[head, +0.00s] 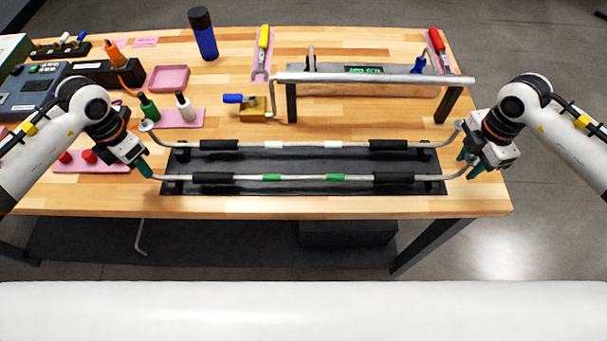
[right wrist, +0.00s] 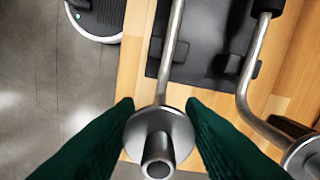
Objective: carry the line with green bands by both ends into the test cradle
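The line with green bands (head: 303,178) is a thin silver tube with black sleeves, lying across the front of a black rack (head: 300,162). My left gripper (head: 144,168) is at its left end; a green finger shows beside the tube, and the grip itself is hidden. My right gripper (head: 468,163) is at its right end. In the right wrist view, the two green fingers stand apart on either side of the tube end and its round flange (right wrist: 158,136). I cannot tell for certain which fixture is the test cradle; a raised stand (head: 291,103) with a silver bar is behind.
A second line with white bands (head: 304,144) lies parallel just behind, close to both grippers. A yellow clamp (head: 255,106), a pink tray (head: 168,78), a blue bottle (head: 204,38) and small bottles (head: 185,107) stand at the left. The wooden front strip (head: 300,206) is clear.

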